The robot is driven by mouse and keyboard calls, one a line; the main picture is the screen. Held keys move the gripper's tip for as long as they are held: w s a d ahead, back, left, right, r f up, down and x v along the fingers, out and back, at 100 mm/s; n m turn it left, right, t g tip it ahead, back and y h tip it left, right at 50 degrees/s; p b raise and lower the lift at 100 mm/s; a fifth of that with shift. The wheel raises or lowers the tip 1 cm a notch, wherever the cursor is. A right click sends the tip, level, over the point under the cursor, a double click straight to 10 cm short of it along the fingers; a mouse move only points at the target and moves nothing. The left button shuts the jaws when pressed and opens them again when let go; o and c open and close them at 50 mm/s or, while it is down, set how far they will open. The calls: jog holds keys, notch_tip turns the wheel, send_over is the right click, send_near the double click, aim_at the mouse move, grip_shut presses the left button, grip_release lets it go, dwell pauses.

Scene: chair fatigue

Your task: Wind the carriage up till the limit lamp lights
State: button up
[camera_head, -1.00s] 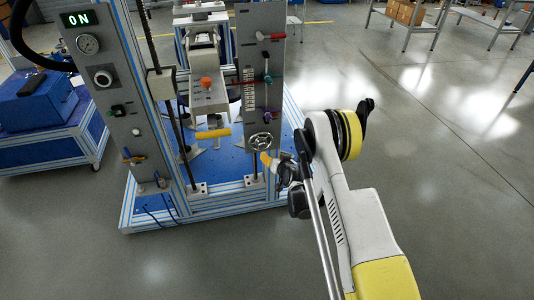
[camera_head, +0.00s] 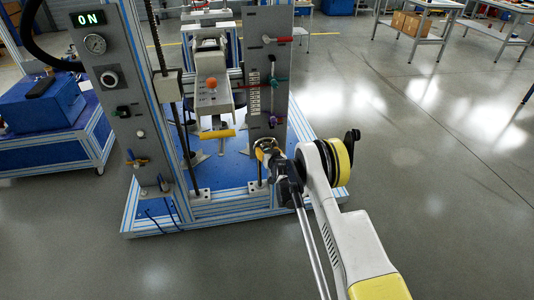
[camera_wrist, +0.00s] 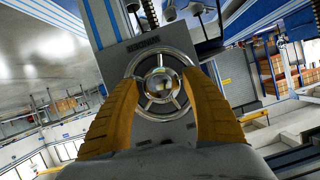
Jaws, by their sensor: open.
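A chrome handwheel (camera_wrist: 160,86) with spokes and a round hub sits on a grey plate in the wrist view. In the head view it is mostly hidden behind my gripper (camera_head: 267,150). My gripper's two yellow fingers (camera_wrist: 160,80) are open, one on each side of the wheel's rim; I cannot tell whether they touch it. A pale carriage-like block (camera_head: 213,98) with an orange ball stands between the uprights, above a yellow bar (camera_head: 217,134). A scale (camera_head: 255,97) runs along the right panel (camera_head: 266,50). I cannot make out a lit limit lamp.
The left panel has a green "ON" display (camera_head: 88,18), a gauge (camera_head: 95,43) and a knob (camera_head: 109,80). Coloured levers, including a red one (camera_head: 278,40), stick out of the right panel. A blue case (camera_head: 42,102) stands at left.

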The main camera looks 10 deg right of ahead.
jog(key=shift+c, duration=0.2)
jog(key=c, duration=1.2)
jog(key=shift+o, duration=0.2)
jog(key=shift+r+m+y, duration=0.1)
jog(key=shift+m+y, duration=0.7)
jog(key=shift+m, duration=0.3)
jog(key=o, duration=1.2)
jog(key=v, duration=1.2)
